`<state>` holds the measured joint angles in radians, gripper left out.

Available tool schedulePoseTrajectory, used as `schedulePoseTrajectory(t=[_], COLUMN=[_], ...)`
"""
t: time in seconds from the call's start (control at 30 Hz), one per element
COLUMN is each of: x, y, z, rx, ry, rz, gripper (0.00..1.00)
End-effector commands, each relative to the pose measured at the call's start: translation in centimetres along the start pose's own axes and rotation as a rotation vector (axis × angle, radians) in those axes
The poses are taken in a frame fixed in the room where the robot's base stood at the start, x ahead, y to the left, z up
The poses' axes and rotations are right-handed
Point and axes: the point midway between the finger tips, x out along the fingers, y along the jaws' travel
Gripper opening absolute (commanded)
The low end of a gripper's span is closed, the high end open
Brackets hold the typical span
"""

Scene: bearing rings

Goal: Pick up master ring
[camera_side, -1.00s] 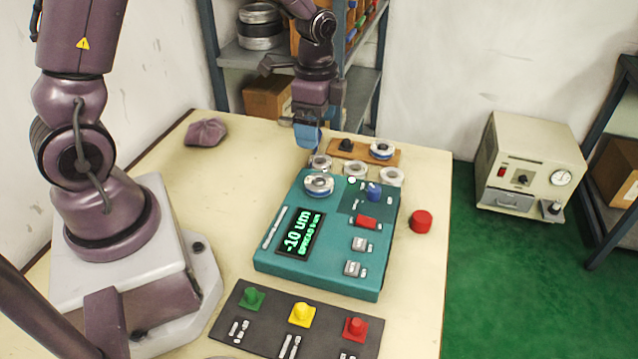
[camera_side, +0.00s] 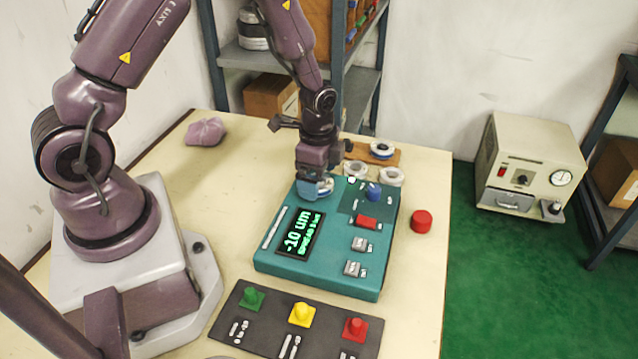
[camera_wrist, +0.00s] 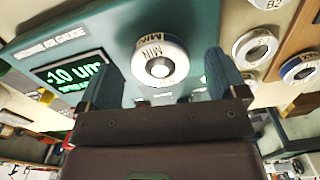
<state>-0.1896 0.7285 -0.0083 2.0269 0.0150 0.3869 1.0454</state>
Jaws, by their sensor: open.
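A white ring with a blue band (camera_wrist: 159,62), marked "MIN", sits around a post on the teal air gauge (camera_wrist: 125,28). In the side view this ring (camera_side: 325,188) is partly hidden by my gripper. My gripper (camera_side: 316,184) is over it, low at the gauge's back left corner. In the wrist view my gripper (camera_wrist: 164,58) is open, with one blue finger on each side of the ring and gaps showing. It holds nothing. Another blue-banded ring (camera_side: 382,149) lies on the wooden board (camera_side: 394,161); it also shows in the wrist view (camera_wrist: 300,68).
The gauge display (camera_side: 301,234) reads -10 um. White rings (camera_side: 390,176) stand behind the gauge. A blue knob (camera_side: 374,191) is close to my gripper's right. A red button (camera_side: 421,221) is beside the gauge. A dark panel (camera_side: 268,324) with coloured buttons lies in front.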

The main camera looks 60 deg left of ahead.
Motion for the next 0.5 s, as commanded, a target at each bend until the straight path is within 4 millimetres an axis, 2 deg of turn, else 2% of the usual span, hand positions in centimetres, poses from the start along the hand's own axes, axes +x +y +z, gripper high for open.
schedulePoseTrajectory(t=[0.1, 0.33, 0.5], x=[0.87, 0.91, 0.89], y=[-0.02, -0.04, -0.04], z=[-0.02, -0.03, -0.02], rx=[-0.001, -0.001, -0.001], ry=[0.000, 0.001, 0.001], rz=[-0.001, -0.002, -0.002], gripper=[0.91, 0.88, 0.49])
